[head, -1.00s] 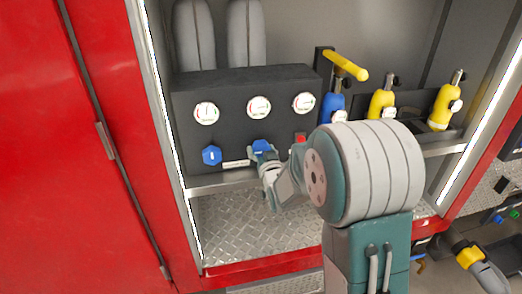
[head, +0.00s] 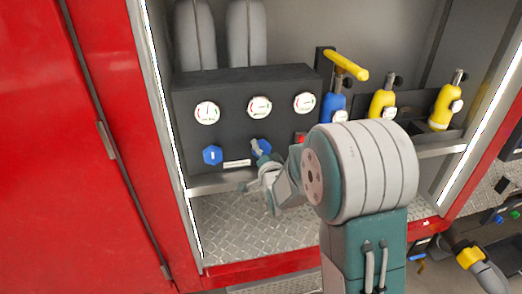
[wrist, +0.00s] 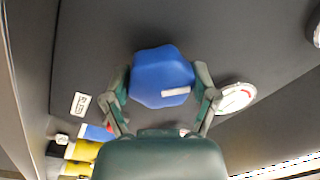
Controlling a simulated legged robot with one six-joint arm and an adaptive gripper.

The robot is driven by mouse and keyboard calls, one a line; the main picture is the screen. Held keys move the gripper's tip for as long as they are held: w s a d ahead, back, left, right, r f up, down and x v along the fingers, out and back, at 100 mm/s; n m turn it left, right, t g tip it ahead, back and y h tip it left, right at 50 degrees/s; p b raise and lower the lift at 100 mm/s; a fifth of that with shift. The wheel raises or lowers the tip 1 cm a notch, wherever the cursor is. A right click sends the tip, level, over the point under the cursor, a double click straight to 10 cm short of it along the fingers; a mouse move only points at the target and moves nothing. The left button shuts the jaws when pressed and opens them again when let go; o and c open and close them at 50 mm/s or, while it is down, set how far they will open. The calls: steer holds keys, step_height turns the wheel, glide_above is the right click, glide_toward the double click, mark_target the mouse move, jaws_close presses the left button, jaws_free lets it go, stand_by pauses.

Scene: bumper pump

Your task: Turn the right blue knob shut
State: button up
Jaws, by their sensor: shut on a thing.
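The right blue knob (head: 264,146) is on the front of the black panel (head: 240,88), partly hidden by my gripper (head: 260,153). In the wrist view the same knob (wrist: 162,72) is large and many-sided, with a short white mark near its lower edge. My gripper's two fingers (wrist: 162,88) lie on either side of it and are shut on it. The left blue knob (head: 212,155) is free on the panel, to the left of a white label (head: 237,163).
Gauges (head: 260,106) sit above the knobs. A red part (head: 300,137) is close right of my gripper. Blue and yellow valves (head: 382,98) stand farther right. The compartment's lit left edge (head: 165,100) is left of the panel; the tread-plate floor (head: 225,230) below is clear.

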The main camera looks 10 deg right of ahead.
steer(key=m, duration=0.5)
steer(key=shift+m, duration=0.4)
steer(key=shift+f+m+h, duration=0.15)
steer(key=shift+m+h, duration=0.15)
steer(key=shift+m, duration=1.6)
steer(key=o, duration=1)
steer(key=shift+d+f, duration=0.1)
steer(key=s, duration=1.1)
steer(key=shift+s+f, duration=0.25)
steer(key=shift+s, duration=0.15)
